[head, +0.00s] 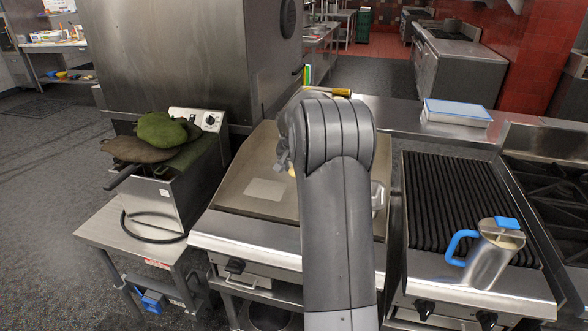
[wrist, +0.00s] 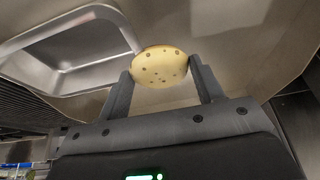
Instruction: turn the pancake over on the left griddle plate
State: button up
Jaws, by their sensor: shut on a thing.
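The pancake (wrist: 160,67), a pale yellow disc with brown spots, is between the two fingers of my gripper (wrist: 160,72) in the wrist view. My gripper is shut on it. In the head view my arm hides most of the gripper, and only a small pale yellow bit of the pancake (head: 292,172) shows beside it. The griddle plate (head: 235,185) is a flat grey-brown surface under my arm, with a lighter rectangle (head: 265,189) on its left part. It also shows behind the pancake in the wrist view (wrist: 240,45). I cannot tell whether the pancake touches the plate.
A metal tray (wrist: 50,60) lies close to the gripper in the wrist view. A ribbed grill (head: 440,195) with a blue-handled metal jug (head: 492,255) is to the right. A fryer (head: 175,195) with green and brown cloth-like items stands left. A yellow-handled thing (head: 330,92) lies behind.

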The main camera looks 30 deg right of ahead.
jog(key=shift+w+a+n+y, duration=0.3)
jog(key=shift+w+a, duration=0.05)
jog(key=w+a+n+g+h, duration=0.1)
jog(key=w+a+n+g, duration=0.25)
jog(key=a+n, duration=0.4)
jog(key=w+a+n+g+h, duration=0.1)
jog(key=w+a+n+g, duration=0.3)
jog(key=n, duration=0.6)
jog(key=f+n+t+h, duration=0.2)
jog(key=f+n+t, duration=0.1)
jog(key=n+t, duration=0.2)
jog(key=s+d+f+n+t+h, duration=0.1)
jog(key=f+n+t+h, duration=0.2)
jog(key=n+t, duration=0.3)
jog(key=s+f+n+t+h, duration=0.1)
jog(key=f+n+t+h, duration=0.2)
jog(key=n+t, duration=0.3)
jog(key=shift+s+d+n, duration=0.1)
jog(key=shift+d+n, duration=0.2)
jog(key=shift+n, duration=0.15)
dwell(0.5)
